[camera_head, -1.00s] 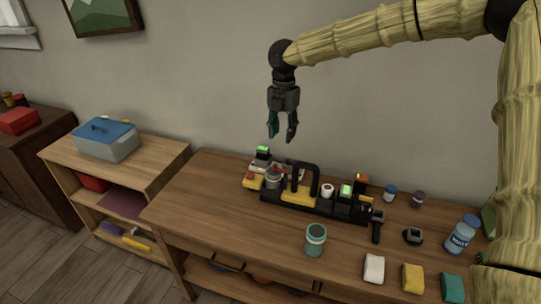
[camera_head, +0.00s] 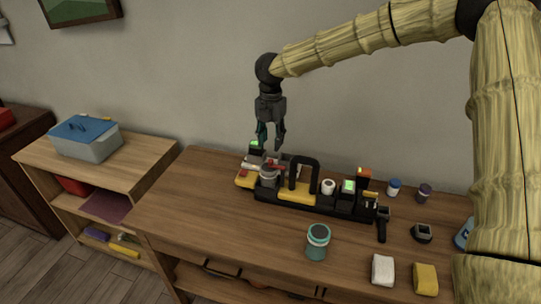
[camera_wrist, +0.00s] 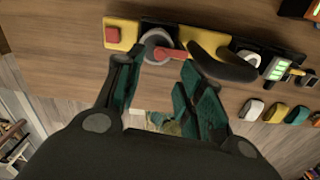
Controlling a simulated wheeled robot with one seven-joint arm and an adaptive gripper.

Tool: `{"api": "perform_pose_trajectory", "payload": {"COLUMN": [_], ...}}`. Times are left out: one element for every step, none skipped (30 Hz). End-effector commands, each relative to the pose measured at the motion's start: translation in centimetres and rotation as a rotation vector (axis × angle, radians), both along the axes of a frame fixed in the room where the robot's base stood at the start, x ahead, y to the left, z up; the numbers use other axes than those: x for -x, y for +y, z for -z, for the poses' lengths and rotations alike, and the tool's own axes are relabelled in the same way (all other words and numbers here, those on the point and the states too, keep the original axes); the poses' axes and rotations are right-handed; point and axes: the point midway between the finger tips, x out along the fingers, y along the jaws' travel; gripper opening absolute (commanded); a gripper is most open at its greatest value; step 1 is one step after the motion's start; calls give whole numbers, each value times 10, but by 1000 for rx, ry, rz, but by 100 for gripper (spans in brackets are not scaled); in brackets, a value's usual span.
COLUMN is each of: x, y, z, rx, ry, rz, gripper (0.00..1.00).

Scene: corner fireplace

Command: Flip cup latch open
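A grey cup (camera_head: 269,178) with a red latch (camera_head: 275,167) on top sits at the left end of a black caddy (camera_head: 330,208) on the wooden table. In the wrist view, the cup shows as a grey ring (camera_wrist: 154,38) with the red latch (camera_wrist: 171,54) pointing right from it. My gripper (camera_head: 270,146) is open and empty, pointing down above the cup end of the caddy. In the wrist view, its green-padded fingers (camera_wrist: 160,78) stand apart with the latch just beyond and between their tips. I see no contact with the latch.
The caddy's black handle (camera_head: 304,172) rises right of the cup. The table's left part is clear.

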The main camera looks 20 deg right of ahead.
Motion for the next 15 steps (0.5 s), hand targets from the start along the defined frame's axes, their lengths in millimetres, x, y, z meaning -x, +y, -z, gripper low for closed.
{"api": "perform_pose_trajectory", "payload": {"x": [1, 1, 1, 1, 1, 1, 1, 1, 0, 0, 0, 0, 0, 0, 0], "y": [0, 0, 0, 0, 0, 0, 0, 0, 0, 0, 0, 0, 0, 0, 0], "z": [8, 13, 20, 25, 29, 35, 39, 43, 49, 52, 55, 58, 61, 63, 65], "rx": [1, 1, 0, 1, 0, 1, 1, 1, 1, 1, 1, 1, 1, 0, 0], "ry": [2, 2, 3, 3, 3, 2, 2, 1, 1, 1, 1, 1, 1, 0, 0], "rz": [0, 0, 1, 1, 1, 1, 1, 0, 0, 0, 0, 0, 0, 0, 0], "gripper": [38, 38, 38, 38, 38, 38, 38, 38, 38, 38, 38, 38, 38, 38, 38]}}
